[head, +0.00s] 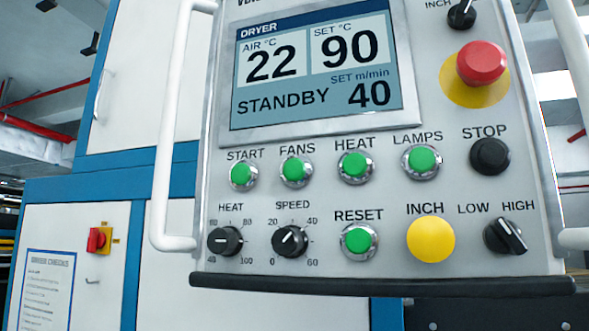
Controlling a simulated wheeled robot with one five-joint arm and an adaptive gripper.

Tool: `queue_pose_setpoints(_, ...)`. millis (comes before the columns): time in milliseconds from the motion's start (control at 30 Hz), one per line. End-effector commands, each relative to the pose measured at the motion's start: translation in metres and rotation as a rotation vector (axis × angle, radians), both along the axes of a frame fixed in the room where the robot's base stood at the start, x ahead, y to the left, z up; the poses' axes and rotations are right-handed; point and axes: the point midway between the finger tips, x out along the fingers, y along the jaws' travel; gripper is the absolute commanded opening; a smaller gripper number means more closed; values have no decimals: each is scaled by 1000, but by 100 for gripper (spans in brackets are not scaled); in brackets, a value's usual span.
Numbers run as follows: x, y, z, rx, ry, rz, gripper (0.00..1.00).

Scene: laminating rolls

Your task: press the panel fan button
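The control panel (385,258) fills the middle and right of the head view, tilted slightly. The FANS button (294,169) is a green round push button in a silver ring, under the label FANS. It sits in the upper button row between the START button (242,173) and the HEAT button (355,164). Nothing covers it. The display (315,70) above reads DRYER, air 22, set 90, STANDBY, 40 m/min. My gripper is not in view.
The LAMPS button (422,160), black STOP button (490,156) and red emergency stop (481,63) lie right of FANS. Below are the heat knob (225,241), speed knob (290,241), RESET button (358,240) and yellow INCH button (431,240). A white handle (170,130) runs along the panel's left side.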

Motion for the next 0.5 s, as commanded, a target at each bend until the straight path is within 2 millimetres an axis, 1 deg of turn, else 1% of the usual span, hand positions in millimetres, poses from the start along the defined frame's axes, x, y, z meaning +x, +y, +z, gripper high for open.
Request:
queue_pose_setpoints(33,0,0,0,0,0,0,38)
queue_pose_setpoints(67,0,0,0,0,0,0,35)
queue_pose_setpoints(433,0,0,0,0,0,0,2)
queue_pose_setpoints(500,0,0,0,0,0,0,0)
